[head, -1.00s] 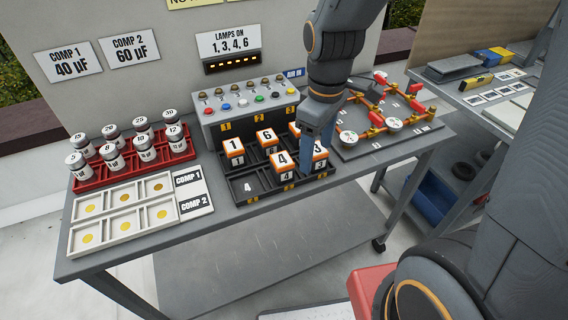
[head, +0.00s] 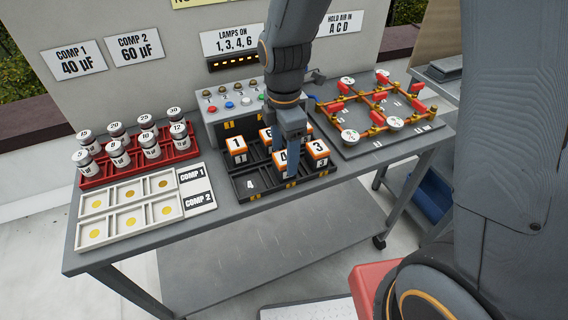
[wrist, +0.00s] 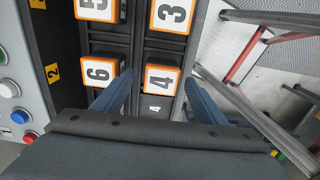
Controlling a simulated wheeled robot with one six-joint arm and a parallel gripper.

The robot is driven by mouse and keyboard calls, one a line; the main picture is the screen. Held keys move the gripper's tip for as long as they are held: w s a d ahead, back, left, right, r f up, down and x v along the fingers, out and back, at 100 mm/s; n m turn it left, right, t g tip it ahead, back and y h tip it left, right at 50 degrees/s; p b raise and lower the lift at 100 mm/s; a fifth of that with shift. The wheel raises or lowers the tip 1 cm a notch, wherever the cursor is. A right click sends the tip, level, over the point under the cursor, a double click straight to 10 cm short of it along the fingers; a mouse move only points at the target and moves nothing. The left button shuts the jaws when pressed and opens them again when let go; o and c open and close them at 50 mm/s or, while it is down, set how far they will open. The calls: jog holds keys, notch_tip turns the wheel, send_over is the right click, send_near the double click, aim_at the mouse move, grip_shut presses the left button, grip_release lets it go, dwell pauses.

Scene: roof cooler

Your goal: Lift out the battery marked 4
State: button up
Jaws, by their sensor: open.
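The battery marked 4 (head: 280,157) is a white-topped block with an orange edge, standing in the front row of the black tray (head: 250,196). Its top also shows in the wrist view (wrist: 159,80). My gripper (wrist: 160,82) is open, with one blue finger on each side of this battery. The left finger is beside the battery marked 6 (wrist: 99,72). I cannot tell whether either finger touches the battery. In the head view my gripper (head: 291,165) hides part of the battery marked 4.
Batteries marked 3 (head: 318,149) and 1 (head: 237,145) stand close by in the tray. The battery marked 5 (wrist: 97,8) shows in the wrist view. A lamp-and-button box (head: 229,121) is behind the tray, and a valve board (head: 378,130) is to the right.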

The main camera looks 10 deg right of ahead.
aim_at(284, 157)
jog(key=shift+s+f+p, duration=0.15)
jog(key=shift+f+p, duration=0.2)
jog(key=shift+f, duration=1.35)
jog(key=c, duration=1.4)
